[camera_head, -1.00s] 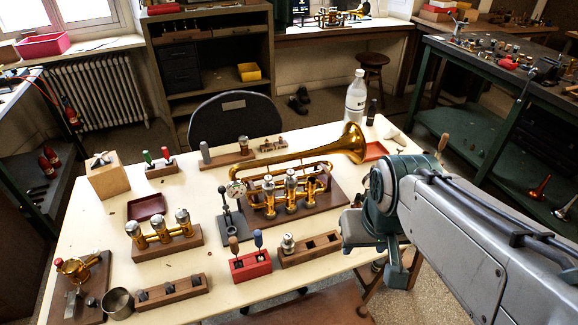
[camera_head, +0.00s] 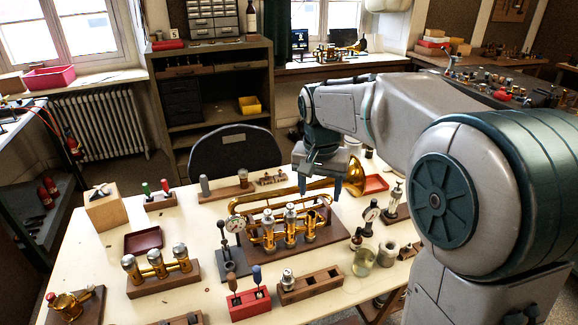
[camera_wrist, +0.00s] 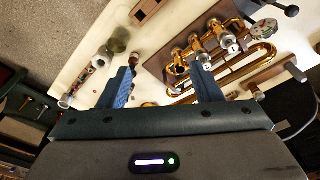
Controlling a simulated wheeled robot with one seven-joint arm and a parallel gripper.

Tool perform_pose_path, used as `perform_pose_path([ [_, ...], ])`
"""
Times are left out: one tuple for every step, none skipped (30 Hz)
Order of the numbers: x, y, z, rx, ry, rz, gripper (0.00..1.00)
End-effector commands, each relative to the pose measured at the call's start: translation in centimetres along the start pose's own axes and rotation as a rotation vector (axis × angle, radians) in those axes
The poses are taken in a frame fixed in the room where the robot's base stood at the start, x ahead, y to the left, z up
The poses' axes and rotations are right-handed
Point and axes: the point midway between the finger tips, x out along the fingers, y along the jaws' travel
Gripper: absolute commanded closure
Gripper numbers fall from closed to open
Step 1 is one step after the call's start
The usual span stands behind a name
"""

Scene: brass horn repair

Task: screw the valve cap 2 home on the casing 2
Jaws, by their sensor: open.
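The brass horn (camera_head: 320,190) lies on a dark wooden board (camera_head: 335,232) in the middle of the table. Its three upright valve casings have silvery tops; the middle one, apparently casing 2 (camera_head: 290,232), has a silvery cap-like top (camera_head: 290,210). I cannot tell whether this is valve cap 2 or how it is seated. My gripper (camera_head: 319,184) is open above the far side of the horn, fingers pointing down, apart from the valves. In the wrist view my gripper (camera_wrist: 163,86) has nothing between its fingers; the casings (camera_wrist: 194,47) show beyond them, with number tags.
A dial gauge stand (camera_head: 232,252) is close left of the horn. A wooden rack (camera_head: 318,285) with one silvery part and a red holder (camera_head: 248,304) stand in front. A three-cylinder block (camera_head: 160,280) stands at left.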

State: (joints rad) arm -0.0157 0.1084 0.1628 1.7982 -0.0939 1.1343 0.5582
Motion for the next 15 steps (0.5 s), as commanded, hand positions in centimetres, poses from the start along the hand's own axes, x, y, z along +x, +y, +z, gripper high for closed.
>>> perform_pose_path([
  [0.7, -1.2, -1.4, 0.025, -0.014, 0.002, 0.41],
  [0.9, -1.9, -2.1, 0.043, -0.021, 0.003, 0.41],
  [1.4, -2.8, -3.0, 0.067, -0.031, 0.004, 0.41],
  [1.8, -3.5, -3.7, 0.087, -0.038, 0.005, 0.41],
  [2.1, -4.1, -4.3, 0.106, -0.045, 0.006, 0.41],
  [2.7, -5.0, -5.2, 0.132, -0.055, 0.008, 0.41],
  [3.1, -5.6, -5.8, 0.152, -0.061, 0.008, 0.41],
  [3.5, -6.2, -6.4, 0.171, -0.068, 0.009, 0.41],
  [4.1, -6.9, -7.1, 0.197, -0.079, 0.01, 0.41],
  [4.5, -7.4, -7.6, 0.215, -0.085, 0.009, 0.41],
  [4.9, -7.9, -8.1, 0.233, -0.091, 0.01, 0.41],
  [5.4, -8.4, -8.6, 0.255, -0.098, 0.011, 0.41],
  [5.8, -8.8, -9.0, 0.269, -0.103, 0.012, 0.41],
  [6.1, -9.1, -9.3, 0.282, -0.107, 0.012, 0.41],
  [6.4, -9.4, -9.6, 0.297, -0.113, 0.013, 0.41],
])
